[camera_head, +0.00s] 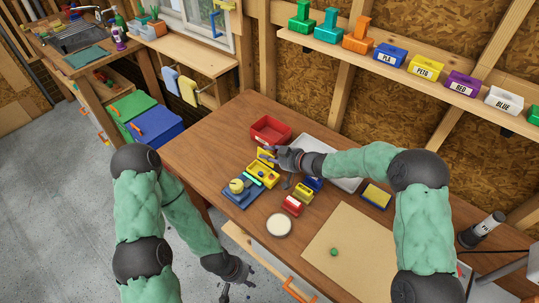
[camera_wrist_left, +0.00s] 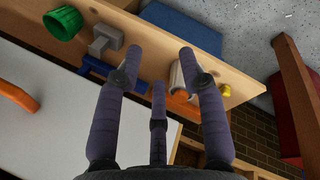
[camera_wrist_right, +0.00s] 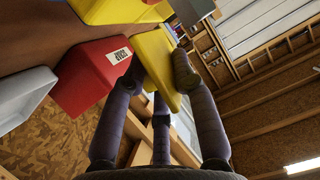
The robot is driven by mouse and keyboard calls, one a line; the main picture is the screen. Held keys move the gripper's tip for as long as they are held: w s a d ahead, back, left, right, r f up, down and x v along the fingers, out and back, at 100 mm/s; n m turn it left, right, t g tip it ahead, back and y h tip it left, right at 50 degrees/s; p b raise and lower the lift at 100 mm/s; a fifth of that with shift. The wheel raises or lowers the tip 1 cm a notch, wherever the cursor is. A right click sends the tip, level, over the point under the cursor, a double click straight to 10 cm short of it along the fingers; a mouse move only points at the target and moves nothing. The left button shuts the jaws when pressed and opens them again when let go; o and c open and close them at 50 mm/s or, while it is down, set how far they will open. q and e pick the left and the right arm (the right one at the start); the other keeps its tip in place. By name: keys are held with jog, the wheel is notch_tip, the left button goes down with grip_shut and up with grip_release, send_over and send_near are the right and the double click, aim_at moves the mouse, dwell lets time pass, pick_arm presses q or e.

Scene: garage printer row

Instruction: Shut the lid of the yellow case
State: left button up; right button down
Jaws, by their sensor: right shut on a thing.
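The yellow case (camera_head: 263,174) sits open on the wooden bench, with small things inside its tray. Its lid (camera_head: 264,155) stands raised at the back edge. My right gripper (camera_head: 281,158) is at the lid. In the right wrist view the yellow lid (camera_wrist_right: 156,62) runs between the fingers, which are shut on it. My left gripper (camera_head: 238,288) hangs low in front of the bench, away from the case. In the left wrist view its fingers (camera_wrist_left: 160,60) are apart with nothing held between them.
A red bin (camera_head: 270,131) stands behind the case. A blue tray with a yellow round thing (camera_head: 236,185) is left of it. Small red (camera_head: 292,206) and yellow boxes are close on the right. An open drawer (camera_head: 240,236) juts out at the bench front.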

aim_at(266, 164)
jog(key=shift+w+r+n+t+b, duration=0.15)
jog(key=shift+r+n+t+b, duration=0.2)
jog(key=shift+b, duration=0.4)
jog(key=n+t+b, duration=0.1)
jog(key=b, duration=0.3)
jog(key=s+a+n+t+h+b, duration=0.1)
jog(key=n+b, duration=0.1)
jog(key=b, duration=0.3)
jog(key=shift+s+r, duration=0.15)
jog(key=shift+r, duration=0.2)
jog(key=shift+s+r+n+t+h+b, duration=0.2)
jog(key=shift+n+t+h+b, duration=0.1)
jog(key=shift+b, duration=0.65)
jog(key=shift+a, duration=0.1)
jog(key=c, duration=1.1)
grip_release()
jog(key=shift+o, duration=0.2)
jog(key=shift+s+f, duration=0.1)
jog(key=shift+f, duration=0.2)
notch_tip(266, 164, up, 10)
